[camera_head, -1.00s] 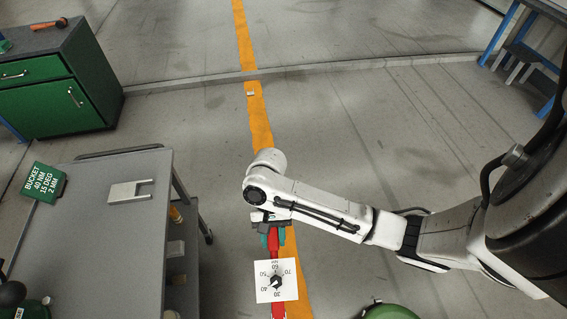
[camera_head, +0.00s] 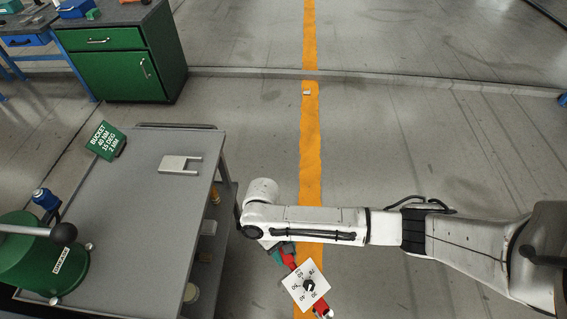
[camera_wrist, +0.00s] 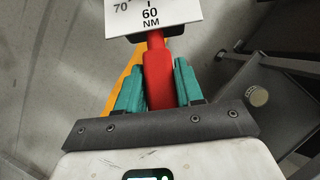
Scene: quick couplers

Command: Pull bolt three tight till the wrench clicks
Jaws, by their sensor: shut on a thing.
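My gripper (camera_wrist: 160,88) is shut on the red handle of the torque wrench (camera_wrist: 158,75), with a teal finger on each side of it in the wrist view. In the head view the red wrench (camera_head: 290,259) hangs over the floor to the right of the grey cart, under the end of my arm. A white dial plate (camera_head: 300,289) with a black knob sits on the wrench; in the wrist view the plate (camera_wrist: 150,14) reads 60 NM and 70. A green sign (camera_head: 106,141) on the cart reads BUCKET, 40 NM, 15 DEG, 2 MM. No bolt is clearly visible.
The grey cart (camera_head: 130,205) fills the left and carries a pale forked plate (camera_head: 181,164) and a green machine (camera_head: 40,255) with a black ball-ended lever. A green cabinet (camera_head: 115,60) stands behind.

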